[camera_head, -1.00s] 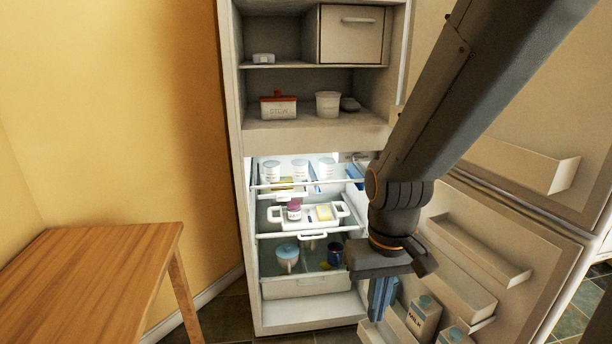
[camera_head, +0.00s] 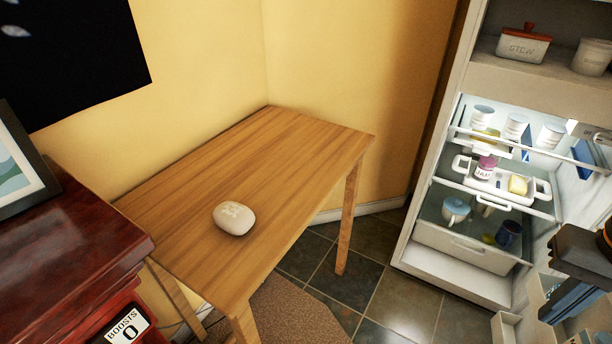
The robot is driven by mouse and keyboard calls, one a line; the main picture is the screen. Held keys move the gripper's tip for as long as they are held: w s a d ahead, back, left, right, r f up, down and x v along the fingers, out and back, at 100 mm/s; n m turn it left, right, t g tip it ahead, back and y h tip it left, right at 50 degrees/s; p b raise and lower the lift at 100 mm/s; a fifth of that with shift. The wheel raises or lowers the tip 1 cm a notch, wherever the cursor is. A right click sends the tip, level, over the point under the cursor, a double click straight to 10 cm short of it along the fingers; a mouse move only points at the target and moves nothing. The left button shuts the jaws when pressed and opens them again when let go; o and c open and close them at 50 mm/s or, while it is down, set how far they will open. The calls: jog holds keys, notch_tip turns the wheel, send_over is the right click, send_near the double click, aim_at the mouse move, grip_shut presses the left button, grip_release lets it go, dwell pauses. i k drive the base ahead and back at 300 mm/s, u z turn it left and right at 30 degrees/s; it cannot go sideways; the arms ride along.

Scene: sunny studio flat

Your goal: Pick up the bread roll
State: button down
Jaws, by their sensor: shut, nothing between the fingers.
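A pale, rounded, cream-coloured object (camera_head: 234,218), which looks like the bread roll, lies on the wooden table (camera_head: 280,150). It sits near the table's front edge, with faint marks on its top. Nothing touches it but the table. My gripper (camera_head: 566,300) is at the lower right edge of the view, in front of the fridge and far to the right of the roll. Its blue fingers are shut and hold nothing. Part of the gripper and the rest of the arm are cut off by the picture's edge.
The open fridge (camera_head: 440,236) stands at the right with a jam jar (camera_head: 485,167), tubs and cups on its shelves. A dark red cabinet (camera_head: 70,245) with a picture frame (camera_head: 22,165) stands at the left, close to the table. Tiled floor (camera_head: 365,285) is clear between table and fridge.

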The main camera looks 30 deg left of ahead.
aim_at(236, 219)
jog(key=u, duration=2.1)
jog(key=k, duration=0.65)
jog(key=z, duration=0.5)
jog(key=i, duration=1.05)
jog(key=u, duration=0.25)
